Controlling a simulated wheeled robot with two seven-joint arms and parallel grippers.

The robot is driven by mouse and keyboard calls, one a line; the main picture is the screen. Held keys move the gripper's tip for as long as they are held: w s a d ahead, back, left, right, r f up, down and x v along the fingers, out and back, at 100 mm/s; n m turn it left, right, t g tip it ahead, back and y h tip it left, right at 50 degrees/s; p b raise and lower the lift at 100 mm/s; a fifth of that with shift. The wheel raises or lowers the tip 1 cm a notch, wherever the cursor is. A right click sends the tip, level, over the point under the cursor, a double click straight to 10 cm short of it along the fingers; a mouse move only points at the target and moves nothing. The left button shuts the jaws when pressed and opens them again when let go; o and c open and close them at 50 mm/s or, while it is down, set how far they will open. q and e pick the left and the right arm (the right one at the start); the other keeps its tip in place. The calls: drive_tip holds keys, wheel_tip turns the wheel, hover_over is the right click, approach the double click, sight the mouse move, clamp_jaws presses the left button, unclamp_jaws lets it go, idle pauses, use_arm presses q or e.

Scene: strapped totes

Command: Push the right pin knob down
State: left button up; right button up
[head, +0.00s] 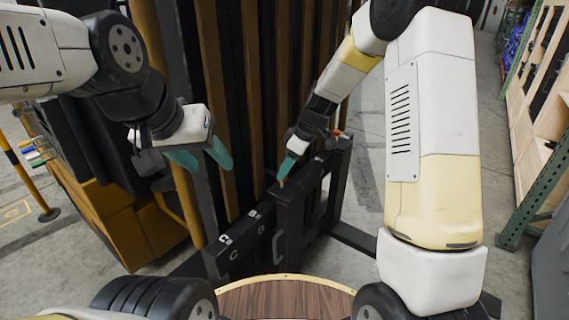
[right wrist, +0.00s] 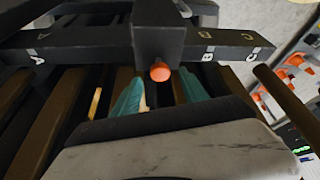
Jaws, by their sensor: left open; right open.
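A small orange knob (right wrist: 160,71) sticks out of a black block on a dark bar in the right wrist view. In the head view an orange knob (head: 281,183) shows just below my right gripper's teal tip. A second orange spot (head: 337,133) shows further back on the frame; I cannot tell whether it is a knob. My right gripper (head: 289,167) is open; in its wrist view the knob appears between the fingers (right wrist: 160,92), and contact is unclear. My left gripper (head: 201,158) is open and empty, left of the dark frame (head: 290,212).
The frame bears white letter labels (head: 225,240). Tall dark and brown slats (head: 245,90) stand behind it. A yellow-and-black machine (head: 120,222) stands left, and a green-posted rack (head: 524,190) right. Orange cones (right wrist: 295,60) show in the wrist view. Grey floor is open to the right.

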drive_tip(key=v, duration=0.5)
drive_tip(key=s+d+r+m+t, duration=0.2)
drive_tip(key=s+d+r+m, duration=0.4)
drive_tip(key=s+r, duration=0.55)
drive_tip(key=s+d+r+m+t+h, duration=0.1)
drive_tip(key=s+d+m, duration=0.2)
drive_tip(key=s, duration=0.4)
drive_tip(key=s+d+r+m+t+h, duration=0.1)
drive_tip(key=s+d+r+m, duration=0.1)
drive_tip(key=s, duration=0.5)
drive_tip(key=shift+s+d+r+m+t, duration=0.35)
drive_tip(key=shift+d+m, duration=0.25)
drive_tip(key=shift+m, duration=0.5)
drive_tip(key=shift+c, duration=0.4)
